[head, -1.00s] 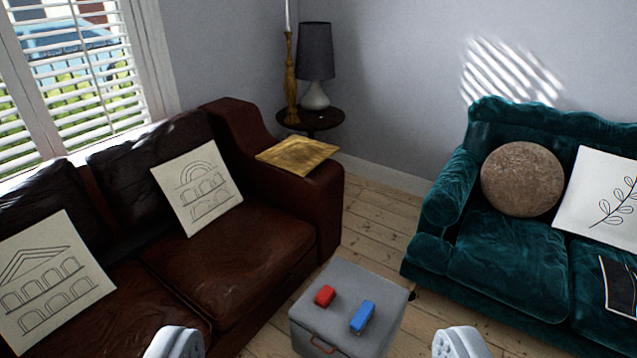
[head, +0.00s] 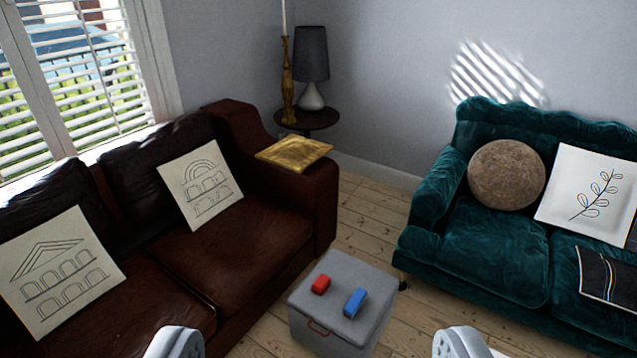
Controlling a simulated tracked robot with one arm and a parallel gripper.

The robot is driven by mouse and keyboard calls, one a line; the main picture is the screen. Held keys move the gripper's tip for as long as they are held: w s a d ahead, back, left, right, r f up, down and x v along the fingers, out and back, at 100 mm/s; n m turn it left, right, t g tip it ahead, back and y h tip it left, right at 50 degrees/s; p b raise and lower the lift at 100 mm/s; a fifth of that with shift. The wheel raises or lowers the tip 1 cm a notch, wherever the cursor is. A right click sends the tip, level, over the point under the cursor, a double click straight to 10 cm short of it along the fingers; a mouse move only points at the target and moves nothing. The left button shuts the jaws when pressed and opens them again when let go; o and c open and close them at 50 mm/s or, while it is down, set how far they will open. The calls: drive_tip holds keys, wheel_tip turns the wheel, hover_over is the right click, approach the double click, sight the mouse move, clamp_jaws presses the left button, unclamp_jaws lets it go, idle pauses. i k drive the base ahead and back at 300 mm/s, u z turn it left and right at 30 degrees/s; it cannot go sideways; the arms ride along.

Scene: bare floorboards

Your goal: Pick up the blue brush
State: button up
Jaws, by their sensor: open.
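A blue brush (head: 355,303), seen as a small blue block, lies on top of a grey box-shaped stool (head: 335,333) low in the middle of the head view. A red block (head: 320,284) lies beside it, to its left and apart from it. My gripper (head: 318,345) shows as two pale fingertips at the bottom edge, spread wide and empty. The stool and the blue brush lie beyond the fingers and show between them.
A brown leather sofa (head: 235,240) stands to the left of the stool and a teal sofa (head: 490,253) to the right. Bare floorboards (head: 372,215) run between them. A side table (head: 310,119) with a lamp (head: 311,60) stands in the back corner.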

sight(352, 308)
drive_tip(key=u, duration=1.2)
drive_tip(key=i, duration=1.65)
drive_tip(key=z, duration=1.8)
drive_tip(key=i, duration=0.85)
drive_tip(key=z, duration=0.05)
